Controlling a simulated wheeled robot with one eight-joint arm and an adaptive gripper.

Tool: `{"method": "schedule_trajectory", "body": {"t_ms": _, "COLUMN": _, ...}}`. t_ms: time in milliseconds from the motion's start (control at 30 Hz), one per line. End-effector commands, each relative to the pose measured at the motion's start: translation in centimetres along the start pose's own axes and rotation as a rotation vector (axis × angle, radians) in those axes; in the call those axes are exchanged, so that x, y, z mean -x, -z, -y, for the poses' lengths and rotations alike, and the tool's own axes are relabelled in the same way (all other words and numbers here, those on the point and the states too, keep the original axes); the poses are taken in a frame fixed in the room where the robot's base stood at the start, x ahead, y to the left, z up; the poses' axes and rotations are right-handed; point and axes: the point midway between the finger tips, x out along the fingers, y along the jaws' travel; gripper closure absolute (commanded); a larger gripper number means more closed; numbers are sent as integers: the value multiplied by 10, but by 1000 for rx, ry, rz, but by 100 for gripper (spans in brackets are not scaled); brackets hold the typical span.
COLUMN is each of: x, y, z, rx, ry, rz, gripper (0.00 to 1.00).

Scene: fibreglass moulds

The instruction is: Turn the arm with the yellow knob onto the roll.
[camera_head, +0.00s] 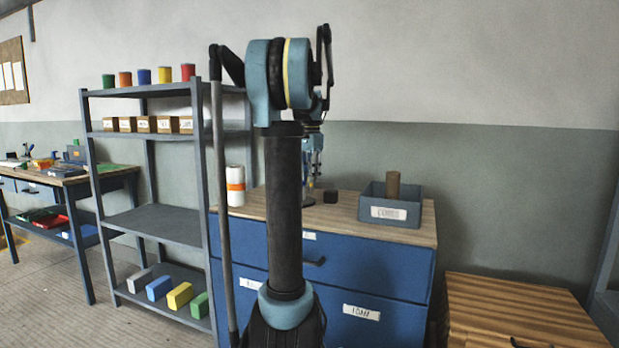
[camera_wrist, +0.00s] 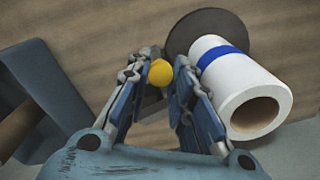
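The yellow knob (camera_wrist: 160,73) lies between the two blue fingertips of my gripper (camera_wrist: 162,65) in the wrist view. The fingers are drawn in close on both sides of it and appear shut on it. A dark part of the arm shows under the knob, mostly hidden by my fingers. The roll (camera_wrist: 226,72), white with a blue band and a hollow end, stands just right of the right finger, on a dark round disc (camera_wrist: 205,28). In the head view my own arm hides the knob and this roll.
A grey-blue bin (camera_head: 389,213) holds a brown tube (camera_head: 392,184) on the wooden top of the blue cabinet. A white roll with an orange band (camera_head: 235,186) stands at the left end. A shelf rack (camera_head: 170,224) stands further left.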

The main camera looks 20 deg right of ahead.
Motion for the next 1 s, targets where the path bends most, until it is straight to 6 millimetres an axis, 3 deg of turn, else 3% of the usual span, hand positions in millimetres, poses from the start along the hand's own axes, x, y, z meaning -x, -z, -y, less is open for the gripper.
{"method": "schedule_trajectory", "body": {"t_ms": 33, "x": 0, "y": 1, "z": 0, "rx": 0, "ry": 1, "rz": -1, "gripper": 70}}
{"method": "schedule_trajectory", "body": {"t_ms": 100, "x": 0, "y": 0, "z": 0, "rx": 0, "ry": 1, "rz": -1, "gripper": 57}}
{"method": "schedule_trajectory", "body": {"t_ms": 567, "x": 8, "y": 0, "z": 0, "rx": 1, "ry": 0, "rz": 1, "gripper": 57}}
{"method": "schedule_trajectory", "body": {"t_ms": 1000, "x": 82, "y": 0, "z": 1, "rx": 0, "ry": 0, "rz": 0, "gripper": 57}}
